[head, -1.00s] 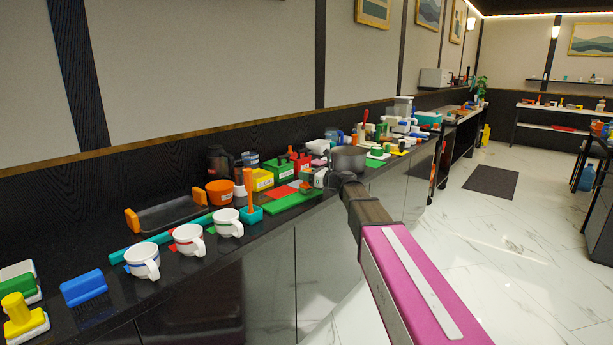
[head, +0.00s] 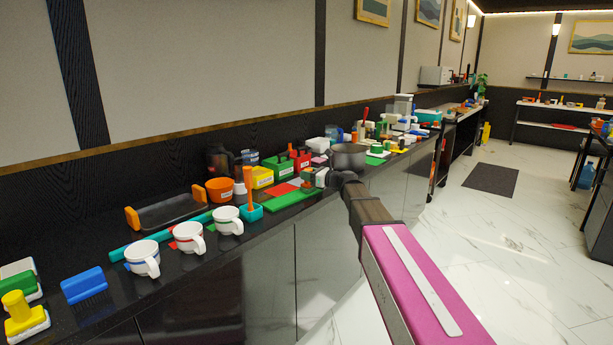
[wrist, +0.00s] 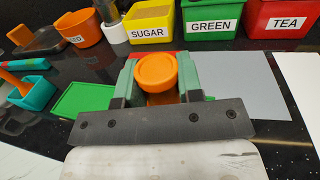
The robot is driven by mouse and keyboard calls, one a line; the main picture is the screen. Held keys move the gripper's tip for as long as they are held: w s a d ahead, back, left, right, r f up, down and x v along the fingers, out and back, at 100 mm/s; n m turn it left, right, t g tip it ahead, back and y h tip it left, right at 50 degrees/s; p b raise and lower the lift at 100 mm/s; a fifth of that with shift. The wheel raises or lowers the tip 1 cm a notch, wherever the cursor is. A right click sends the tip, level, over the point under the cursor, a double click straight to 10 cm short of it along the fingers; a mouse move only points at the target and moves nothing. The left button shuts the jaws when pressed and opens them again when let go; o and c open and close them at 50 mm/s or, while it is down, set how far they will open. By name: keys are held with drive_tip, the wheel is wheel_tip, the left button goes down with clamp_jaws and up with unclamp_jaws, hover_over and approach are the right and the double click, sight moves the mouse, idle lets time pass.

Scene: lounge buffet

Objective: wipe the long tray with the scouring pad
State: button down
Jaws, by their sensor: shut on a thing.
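The long tray (head: 172,213) is black with orange end grips and lies on the counter at the left in the head view. One of its orange grips also shows in the wrist view (wrist: 20,35).
An orange tub (head: 219,191) and labelled bins (wrist: 210,20) stand behind. A blue brush (head: 84,286) lies at left.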

drive_tip(key=shift+w+d, duration=0.4)
drive_tip(key=shift+w, duration=0.05)
drive_tip(key=shift+s+a+f, duration=0.1)
drive_tip(key=shift+s+a, duration=0.35)
drive_tip(key=shift+s, duration=0.05)
drive_tip(key=shift+w, duration=0.1)
drive_tip(key=shift+w+d, duration=0.45)
drive_tip(key=shift+d, duration=0.05)
